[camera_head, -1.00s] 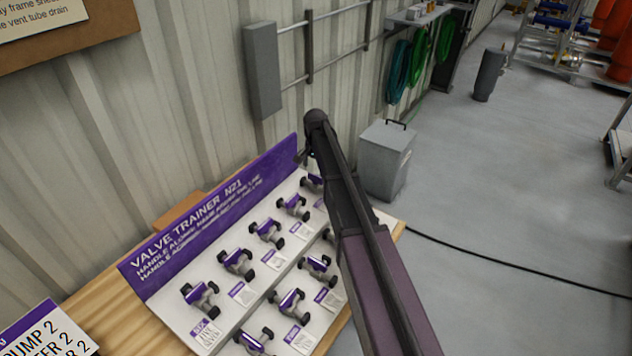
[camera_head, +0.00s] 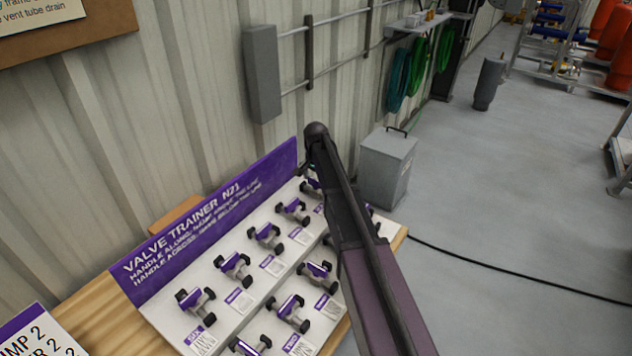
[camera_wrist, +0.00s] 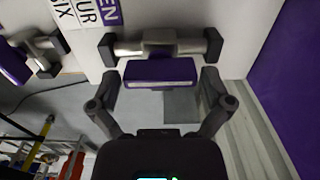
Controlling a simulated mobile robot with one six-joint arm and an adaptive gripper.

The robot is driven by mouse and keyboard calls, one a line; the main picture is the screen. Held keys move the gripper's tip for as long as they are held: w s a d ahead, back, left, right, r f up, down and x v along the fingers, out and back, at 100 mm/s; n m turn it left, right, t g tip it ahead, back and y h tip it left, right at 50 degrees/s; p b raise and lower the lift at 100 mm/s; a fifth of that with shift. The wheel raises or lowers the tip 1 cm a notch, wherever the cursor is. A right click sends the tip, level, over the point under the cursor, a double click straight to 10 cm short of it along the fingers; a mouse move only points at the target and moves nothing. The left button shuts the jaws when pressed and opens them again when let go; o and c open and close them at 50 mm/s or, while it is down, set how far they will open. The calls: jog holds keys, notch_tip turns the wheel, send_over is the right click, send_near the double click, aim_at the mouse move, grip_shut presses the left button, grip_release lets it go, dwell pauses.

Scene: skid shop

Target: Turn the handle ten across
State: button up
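In the wrist view, a valve with a purple handle (camera_wrist: 160,72) and a grey metal body with black ends (camera_wrist: 160,43) is straight ahead. The handle lies parallel to the body. My gripper (camera_wrist: 160,86) is open, with one finger to each side of the handle and small gaps visible. A printed label (camera_wrist: 88,14) beside the valve is cut off; its purple part ends in "EN". In the head view, the valve trainer board (camera_head: 232,305) carries several purple-handled valves in rows. My arm covers its far right part and hides my gripper there.
A neighbouring valve (camera_wrist: 38,52) is at the left in the wrist view. In the head view, the purple header panel (camera_head: 215,220) stands behind the rows, near the corrugated wall. A grey bin (camera_head: 386,165) stands beyond the bench; open floor (camera_head: 500,190) lies right.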

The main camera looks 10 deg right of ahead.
jog(key=c, duration=0.7)
jog(key=shift+o, duration=0.2)
jog(key=shift+n, duration=0.4)
jog(key=n, duration=1.7)
